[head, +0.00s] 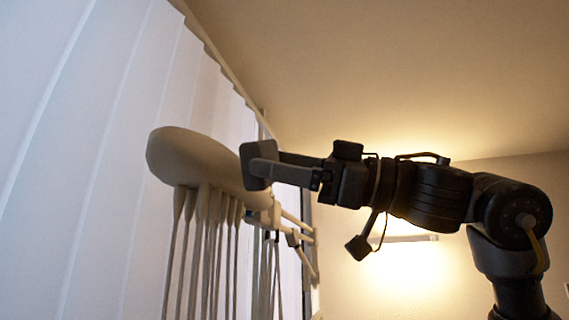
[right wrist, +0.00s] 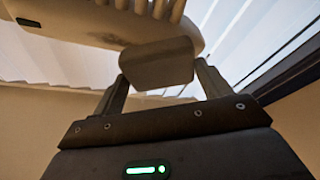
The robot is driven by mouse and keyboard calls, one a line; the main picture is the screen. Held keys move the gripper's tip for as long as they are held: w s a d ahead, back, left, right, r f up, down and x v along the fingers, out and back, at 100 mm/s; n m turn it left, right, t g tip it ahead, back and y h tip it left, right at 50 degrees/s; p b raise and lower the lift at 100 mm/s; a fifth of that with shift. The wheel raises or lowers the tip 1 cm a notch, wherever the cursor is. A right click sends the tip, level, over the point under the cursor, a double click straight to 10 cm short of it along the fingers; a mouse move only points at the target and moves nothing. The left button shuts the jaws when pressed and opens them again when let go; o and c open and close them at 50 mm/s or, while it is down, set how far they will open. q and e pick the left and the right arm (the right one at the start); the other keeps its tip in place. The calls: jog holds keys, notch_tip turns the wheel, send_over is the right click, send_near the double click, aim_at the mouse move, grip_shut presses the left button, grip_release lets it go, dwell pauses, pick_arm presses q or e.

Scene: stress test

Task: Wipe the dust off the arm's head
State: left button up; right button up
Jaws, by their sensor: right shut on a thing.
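The arm's head (head: 195,158) is a pale, rounded, elongated body at the left-centre of the head view, with several thin tapered pieces hanging from its underside. In the right wrist view the arm's head (right wrist: 75,22) crosses the top. My right gripper (head: 277,165) comes in from the right and is shut on a grey block-like pad (head: 255,168). The pad also shows between the fingers in the right wrist view (right wrist: 157,66). The pad overlaps the right end of the head in both views; I cannot tell whether they touch. My left gripper is out of view.
A jointed pale support arm (head: 300,240) runs right from behind the head's right end. White vertical blinds (head: 80,120) stand close behind and left. A lit lamp bar (head: 403,239) is on the back wall. The space above is free up to the ceiling.

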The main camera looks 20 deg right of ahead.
jog(key=shift+w+a, duration=0.55)
jog(key=shift+a, duration=0.25)
jog(key=shift+w+d, duration=0.1)
jog(key=w+d, duration=0.3)
jog(key=w, duration=0.2)
jog(key=shift+w+d, duration=0.2)
jog(key=shift+w, duration=0.05)
dwell(0.7)
jog(key=shift+w, duration=0.1)
jog(key=w+d, duration=0.1)
jog(key=w, duration=0.1)
jog(key=shift+w+d, duration=0.3)
jog(key=shift+d, duration=0.1)
jog(key=shift+a, duration=0.1)
